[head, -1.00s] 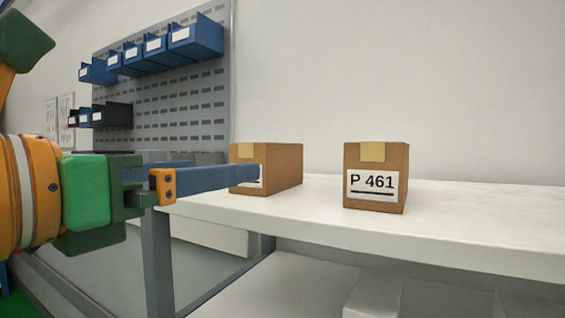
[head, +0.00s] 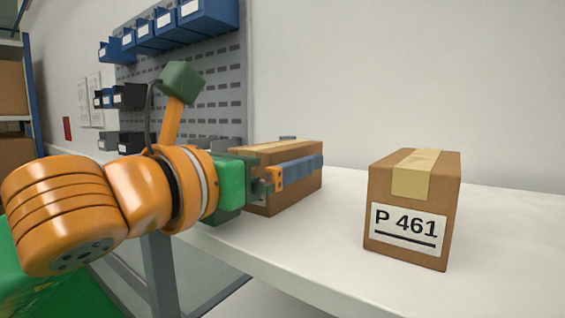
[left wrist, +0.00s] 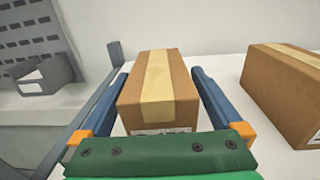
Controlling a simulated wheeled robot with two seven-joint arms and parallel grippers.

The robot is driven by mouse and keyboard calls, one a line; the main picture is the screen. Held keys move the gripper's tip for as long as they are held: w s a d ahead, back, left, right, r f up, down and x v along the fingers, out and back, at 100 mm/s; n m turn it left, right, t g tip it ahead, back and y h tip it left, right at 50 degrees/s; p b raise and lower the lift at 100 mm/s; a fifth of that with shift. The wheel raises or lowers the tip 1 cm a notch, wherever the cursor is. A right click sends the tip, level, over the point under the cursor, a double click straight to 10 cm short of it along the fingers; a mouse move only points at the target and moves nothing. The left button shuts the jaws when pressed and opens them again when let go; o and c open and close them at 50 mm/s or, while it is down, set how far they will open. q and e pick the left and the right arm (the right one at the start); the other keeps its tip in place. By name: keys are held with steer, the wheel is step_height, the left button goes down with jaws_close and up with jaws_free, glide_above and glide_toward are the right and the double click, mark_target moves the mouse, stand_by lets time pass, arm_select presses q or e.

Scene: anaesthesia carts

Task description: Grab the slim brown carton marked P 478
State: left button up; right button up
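A slim brown carton (head: 290,190) with a tan tape strip stands on the white bench, left of the other carton. In the left wrist view the carton (left wrist: 182,98) lies between the two blue fingers of my left gripper (left wrist: 158,73). Its label shows only as a sliver there and cannot be read. In the head view my left gripper (head: 303,150) has one finger along the carton's near right side, and its body hides the front. The fingers are open, with narrow gaps beside the carton. My right gripper is not in view.
A second brown carton (head: 415,205) marked P 461 stands to the right on the white bench (head: 340,240), with clear bench between them. A grey pegboard (head: 215,95) with blue bins (head: 205,15) is on the wall behind left.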

arm_select(q)
steer(key=shift+s+a+r, duration=0.1)
steer(key=shift+s+a, duration=0.1)
steer(key=shift+s, duration=0.05)
steer(key=c, duration=1.1)
steer(key=shift+c, duration=1)
steer(key=shift+w+d, duration=0.1)
